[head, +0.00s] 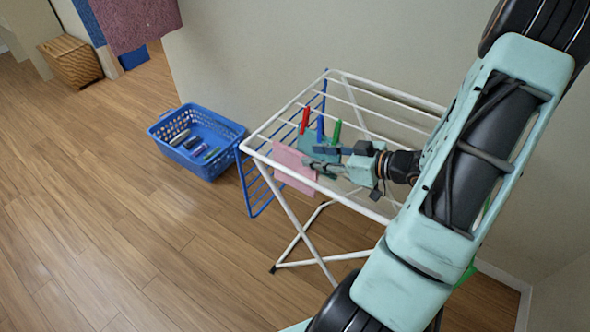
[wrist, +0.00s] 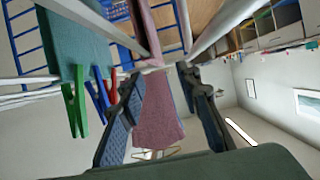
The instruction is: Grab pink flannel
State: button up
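The pink flannel (head: 293,168) hangs over the near left bar of a white drying rack (head: 262,155), beside a teal flannel (head: 318,143). My gripper (head: 316,158) is at the flannels' height, close to the pink one's right side. In the wrist view, which looks upside down, a narrow pink strip (wrist: 147,28), likely this flannel, runs up from the bar just beyond the fingertips. My gripper (wrist: 160,72) is open there. Contact with the flannel cannot be told.
Red (head: 305,121), blue (head: 320,128) and green (head: 337,132) pegs stand on the rack beside the flannels. A blue laundry basket (head: 163,135) stands on the floor to the left. A wicker basket (head: 72,62) and a hanging mauve towel (head: 137,20) are farther back. The front-left floor is clear.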

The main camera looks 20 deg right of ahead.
aim_at(298, 153)
jog(key=shift+d+x, duration=0.15)
jog(key=shift+x, duration=1.4)
jog(key=shift+d+x, duration=0.1)
jog(key=shift+x, duration=1.5)
jog(key=shift+w+f, duration=0.1)
jog(key=shift+f, duration=0.05)
jog(key=shift+c, duration=0.4)
grip_shut()
